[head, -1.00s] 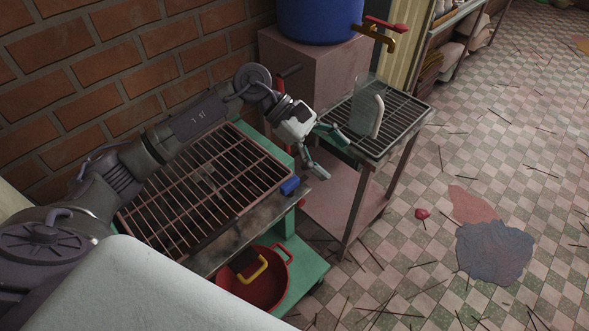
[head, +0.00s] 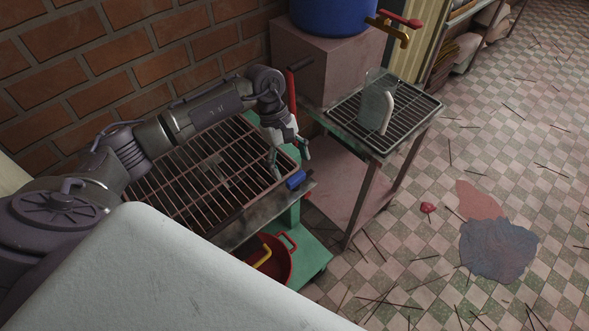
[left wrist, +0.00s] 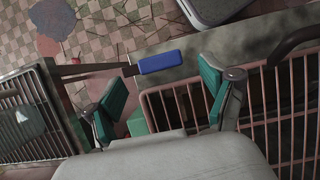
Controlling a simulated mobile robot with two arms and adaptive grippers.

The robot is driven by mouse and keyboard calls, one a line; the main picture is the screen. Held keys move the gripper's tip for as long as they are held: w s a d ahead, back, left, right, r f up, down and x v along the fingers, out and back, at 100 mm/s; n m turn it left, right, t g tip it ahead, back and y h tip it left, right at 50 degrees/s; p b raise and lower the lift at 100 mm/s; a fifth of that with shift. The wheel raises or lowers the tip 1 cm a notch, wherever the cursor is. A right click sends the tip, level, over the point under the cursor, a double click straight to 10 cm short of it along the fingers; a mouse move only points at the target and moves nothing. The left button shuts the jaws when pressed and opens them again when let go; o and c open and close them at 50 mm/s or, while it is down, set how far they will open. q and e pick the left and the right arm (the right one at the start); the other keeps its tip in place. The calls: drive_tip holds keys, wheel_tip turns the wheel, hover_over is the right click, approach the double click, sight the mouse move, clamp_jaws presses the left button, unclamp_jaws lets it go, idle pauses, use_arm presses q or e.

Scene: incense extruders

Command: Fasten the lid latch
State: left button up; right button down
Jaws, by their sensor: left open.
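The blue-gripped piece that looks like the lid latch (head: 295,179) is at the front right corner of a machine with a barred, grate-like top (head: 165,195). In the left wrist view the blue grip (left wrist: 160,61) lies just beyond my fingertips, between them across the picture. My left gripper (head: 290,166) points down above the corner, with its teal-padded fingers spread and nothing between them. Whether a finger touches the blue grip cannot be told. The latch's catch is too small to make out. My right gripper is not in view.
A red upright lever (head: 291,92) stands behind my gripper. A rack table (head: 430,108) with a pale upright piece (head: 375,110) is to the right. A red pot (head: 278,262) sits below the machine. The tiled floor holds scattered sticks and a stain.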

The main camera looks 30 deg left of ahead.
sight(295, 176)
use_arm(q)
drive_tip(key=shift+p+x, duration=0.3)
drive_tip(key=shift+x, duration=1.6)
drive_tip(key=c, duration=1.2)
drive_tip(key=shift+o, duration=0.2)
